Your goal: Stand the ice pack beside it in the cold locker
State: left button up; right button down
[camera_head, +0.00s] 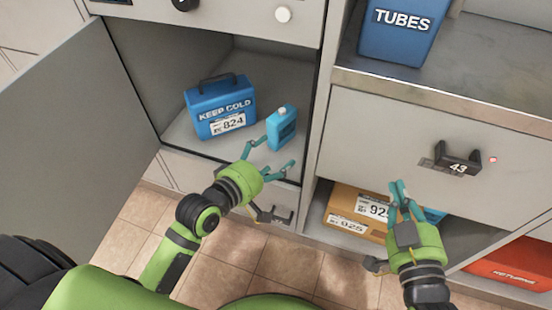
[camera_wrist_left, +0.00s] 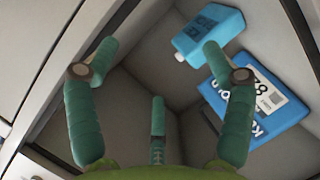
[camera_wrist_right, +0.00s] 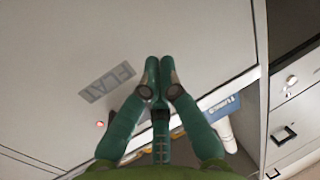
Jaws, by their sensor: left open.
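The ice pack (camera_head: 282,128) is a light blue bottle-like block with a white cap, standing upright on the locker floor. It also shows in the left wrist view (camera_wrist_left: 216,30). The blue KEEP COLD box (camera_head: 220,103) with a handle and an 824 label stands just left of it, and also shows in the left wrist view (camera_wrist_left: 262,125). The open cold locker (camera_head: 183,148) holds both. My left gripper (camera_head: 270,152) is open and empty at the locker mouth, just in front of the ice pack, apart from it. My right gripper (camera_head: 398,185) is shut and empty before the drawer front.
The locker door (camera_head: 70,130) stands open on the left. A drawer with black handle 43 (camera_head: 458,158) is on the right. A TUBES bin (camera_head: 400,30) is above it. Below are a cardboard parcel (camera_head: 350,208) and a red bin (camera_head: 515,264).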

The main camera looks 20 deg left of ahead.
pick_arm(q)
jog(key=s+d+r+m+t, duration=0.2)
jog(key=s+r+m, duration=0.4)
jog(key=m, duration=0.9)
notch_tip(320, 180, up, 2)
jog(key=shift+s+d+r+t+y, duration=0.2)
jog(key=shift+d+t+y, duration=0.15)
jog(key=shift+d, duration=0.45)
